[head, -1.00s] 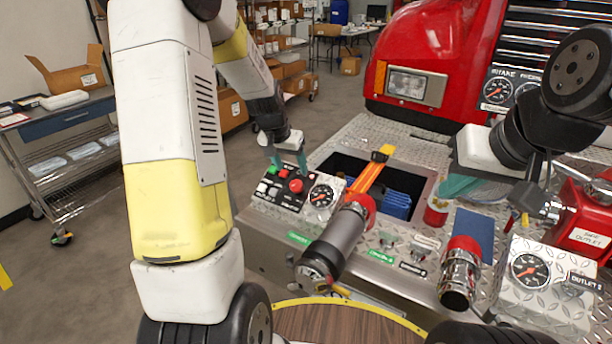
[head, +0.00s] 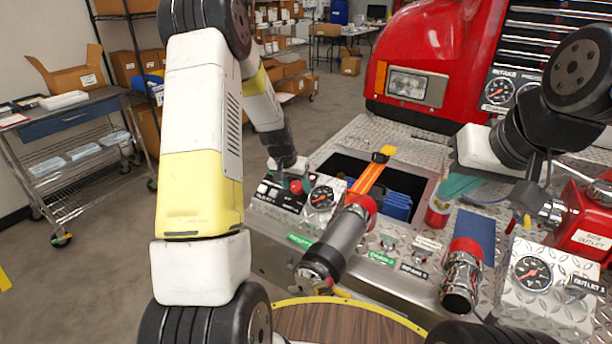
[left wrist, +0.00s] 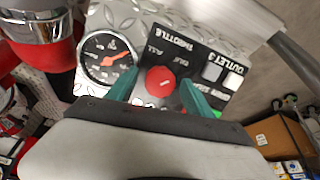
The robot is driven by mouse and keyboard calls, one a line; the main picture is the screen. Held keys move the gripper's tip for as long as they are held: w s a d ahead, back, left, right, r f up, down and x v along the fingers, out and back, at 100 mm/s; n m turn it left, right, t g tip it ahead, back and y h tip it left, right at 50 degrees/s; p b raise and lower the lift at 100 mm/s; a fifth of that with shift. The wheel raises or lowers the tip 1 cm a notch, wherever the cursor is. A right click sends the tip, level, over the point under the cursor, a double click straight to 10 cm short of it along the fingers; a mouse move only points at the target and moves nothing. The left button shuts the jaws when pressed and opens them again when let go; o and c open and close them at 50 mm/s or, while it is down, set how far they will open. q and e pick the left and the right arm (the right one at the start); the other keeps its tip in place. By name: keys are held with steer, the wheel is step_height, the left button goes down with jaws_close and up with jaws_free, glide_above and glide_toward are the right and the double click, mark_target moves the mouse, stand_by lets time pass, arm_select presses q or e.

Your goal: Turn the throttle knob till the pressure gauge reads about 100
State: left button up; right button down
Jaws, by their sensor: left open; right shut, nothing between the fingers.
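The red throttle knob (head: 296,187) sits on a black panel, under the printed word THROTTLE in the left wrist view (left wrist: 160,82). My left gripper (left wrist: 158,78) is open, with one teal finger on each side of the knob; whether they touch it I cannot tell. In the head view its fingers are hidden. A gauge (head: 321,197) stands beside the panel and also shows in the left wrist view (left wrist: 104,58). The gauge under the PRESSURE label (head: 528,90) at the upper right is partly hidden by my right arm. My right gripper (head: 456,187) is shut and empty.
A metal pipe with a red collar (head: 340,240) lies right of the panel. Behind it is an open bin (head: 345,165) with blue and orange items. An outlet gauge (head: 532,270) and red outlet (head: 585,215) are at the right. A cart (head: 70,140) stands at the left.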

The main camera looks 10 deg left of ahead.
arm_select(q)
jaws_close()
